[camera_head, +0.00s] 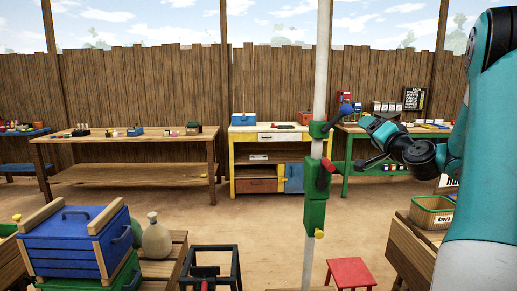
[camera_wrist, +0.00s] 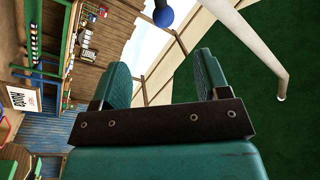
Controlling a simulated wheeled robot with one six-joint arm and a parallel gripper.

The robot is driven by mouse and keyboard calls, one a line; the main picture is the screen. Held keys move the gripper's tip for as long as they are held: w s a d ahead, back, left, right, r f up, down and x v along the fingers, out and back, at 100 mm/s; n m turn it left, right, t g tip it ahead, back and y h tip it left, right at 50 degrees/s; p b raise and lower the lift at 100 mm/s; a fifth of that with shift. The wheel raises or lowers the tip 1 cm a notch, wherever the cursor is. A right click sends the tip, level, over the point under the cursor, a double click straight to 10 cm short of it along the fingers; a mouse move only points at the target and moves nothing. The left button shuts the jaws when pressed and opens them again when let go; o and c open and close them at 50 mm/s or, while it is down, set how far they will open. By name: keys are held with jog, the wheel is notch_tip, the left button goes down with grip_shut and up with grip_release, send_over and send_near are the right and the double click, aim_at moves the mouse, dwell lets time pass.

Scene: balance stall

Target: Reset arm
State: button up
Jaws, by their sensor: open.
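My gripper (camera_head: 368,126) is at the end of my teal arm, to the right of the white pole in the head view. In the wrist view its two teal fingers (camera_wrist: 162,76) stand apart with nothing between them. A blue ball knob (camera_head: 345,108) on a lever beside the pole is close to the gripper in the head view. A blue ball also shows beyond the fingers in the wrist view (camera_wrist: 163,16), apart from them.
A blue crate (camera_head: 70,240) and a sack (camera_head: 157,238) are at front left. A red stool (camera_head: 350,272) stands low right of the pole. Tables line the wooden fence; sandy ground between is open.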

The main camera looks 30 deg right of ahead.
jog(key=w+a+f+n+g+y, duration=0.2)
jog(key=a+n+y, duration=0.2)
jog(key=a, duration=0.6)
jog(key=w+a+f+n+g+y, duration=0.1)
jog(key=w+a+n+g+y, duration=0.3)
jog(key=a, duration=0.7)
jog(key=a+f+n+y, duration=0.25)
jog(key=a+y, duration=0.25)
jog(key=a, duration=0.5)
jog(key=s+a+f+n+g, duration=0.3)
jog(key=s+a+n+g, duration=0.15)
jog(key=s+a, duration=0.4)
jog(key=s+a+f+n+g, duration=0.3)
jog(key=s+a+g, duration=0.2)
jog(key=s+a, duration=0.35)
jog(key=s+a+f+n+g+h, duration=0.1)
jog(key=s+n+g, duration=0.1)
jog(key=s, duration=0.5)
jog(key=shift+s+a+g, duration=0.2)
jog(key=shift+s+g, duration=0.1)
jog(key=shift+g, duration=0.05)
jog(key=shift+f, duration=0.1)
